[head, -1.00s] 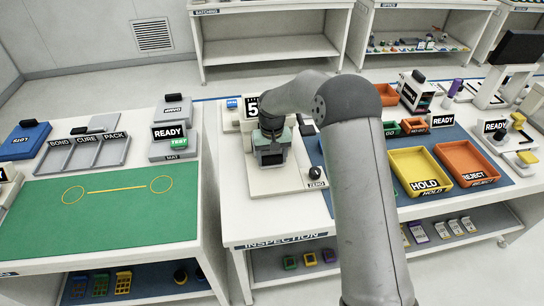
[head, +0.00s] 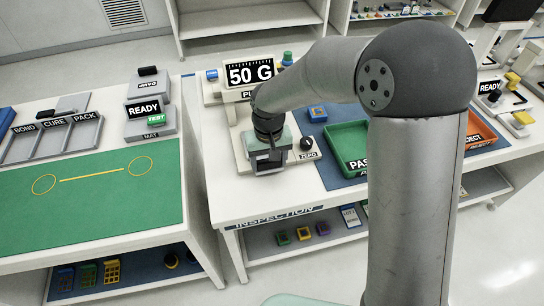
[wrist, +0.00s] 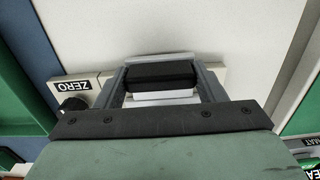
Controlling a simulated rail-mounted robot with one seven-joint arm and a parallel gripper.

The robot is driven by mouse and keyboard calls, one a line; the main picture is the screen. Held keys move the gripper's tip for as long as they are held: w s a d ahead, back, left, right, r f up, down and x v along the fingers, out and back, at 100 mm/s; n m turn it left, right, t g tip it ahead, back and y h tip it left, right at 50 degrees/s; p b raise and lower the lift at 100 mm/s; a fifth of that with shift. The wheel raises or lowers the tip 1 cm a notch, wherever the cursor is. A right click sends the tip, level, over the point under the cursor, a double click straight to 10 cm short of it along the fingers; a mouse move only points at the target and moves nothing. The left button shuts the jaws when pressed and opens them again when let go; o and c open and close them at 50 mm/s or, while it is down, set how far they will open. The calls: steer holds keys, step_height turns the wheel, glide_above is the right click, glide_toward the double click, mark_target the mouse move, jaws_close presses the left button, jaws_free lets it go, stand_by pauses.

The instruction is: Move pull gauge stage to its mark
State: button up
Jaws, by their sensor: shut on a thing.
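The pull gauge, with its "50 G" display (head: 249,75), stands on the inspection bench. Its pale base plate (head: 241,150) reaches toward the bench front. My gripper (head: 268,163) is low over the front part of this plate, left of the black ZERO knob (head: 306,144). In the wrist view, my gripper (wrist: 162,84) is shut on a dark block with a pale lower part, which I take as the pull gauge stage (wrist: 160,74). The stage is mostly hidden by my gripper in the head view. I cannot make out its mark in either view.
The green PASS tray (head: 350,150) and a small blue item (head: 317,113) lie right of the gauge on a blue mat. My arm hides much of the right side. A separate bench with a green mat (head: 90,205) stands at left, across a gap.

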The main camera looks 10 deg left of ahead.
steer(key=o, duration=1.4)
steer(key=shift+s+d, duration=0.15)
steer(key=shift+s, duration=0.15)
steer(key=shift+w, duration=0.1)
steer(key=shift+r, duration=0.1)
step_height(320, 180, up, 17)
steer(key=shift+r+b, duration=0.1)
steer(key=shift+b, duration=0.4)
steer(key=s+d+f+m, duration=0.1)
steer(key=s+d, duration=0.3)
steer(key=d, duration=0.4)
steer(key=s+d+f+m, duration=0.2)
steer(key=s+d, duration=0.1)
steer(key=d, duration=0.6)
steer(key=s+d+f, duration=0.1)
steer(key=s+d, duration=0.2)
steer(key=s+d+f+m, duration=0.1)
steer(key=s+d+f, duration=0.1)
steer(key=s+d, duration=0.1)
steer(key=s+d+f+m, duration=0.1)
steer(key=s+d+f, duration=0.1)
steer(key=s, duration=0.3)
steer(key=shift+s+d+f, duration=0.15)
steer(key=shift+d+f, duration=0.05)
steer(key=shift+d, duration=0.2)
